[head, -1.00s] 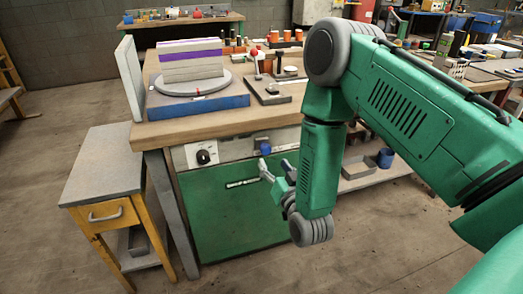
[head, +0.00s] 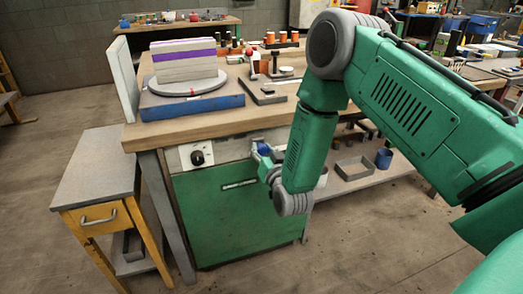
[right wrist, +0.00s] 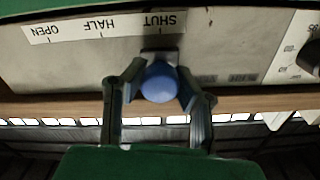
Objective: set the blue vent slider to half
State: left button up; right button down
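The blue vent slider knob (right wrist: 159,84) stands at the SHUT mark of the label strip (right wrist: 103,27), which reads OPEN, HALF, SHUT upside down in the right wrist view. The knob also shows small on the cabinet's front panel in the head view (head: 263,149). My right gripper (right wrist: 161,78) has one finger on each side of the knob, very close to it. I cannot tell whether both fingers press on it. In the head view the right gripper (head: 265,158) is at the panel, partly hidden by its own wrist. My left gripper is out of view.
A black dial (head: 197,157) sits left of the slider on the panel. The green door (head: 225,210) with its handle (head: 240,184) is below. The wooden worktop (head: 215,123) overhangs above. A small side table (head: 98,170) stands at left.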

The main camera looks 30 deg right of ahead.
aim_at(275, 139)
jog(key=d, duration=0.2)
jog(key=s+d+p, duration=0.1)
jog(key=d, duration=0.2)
jog(key=shift+s+d+p, duration=0.15)
jog(key=shift+d+p, duration=0.05)
jog(key=shift+p, duration=0.1)
jog(key=shift+s+d, duration=0.1)
jog(key=shift+d, duration=0.15)
jog(key=shift+f, duration=0.1)
jog(key=c, duration=1.2)
grip_release()
jog(key=shift+a, duration=0.1)
jog(key=shift+s, duration=0.35)
jog(key=v, duration=1.1)
jog(key=shift+s+a, duration=0.1)
jog(key=shift+a, duration=0.1)
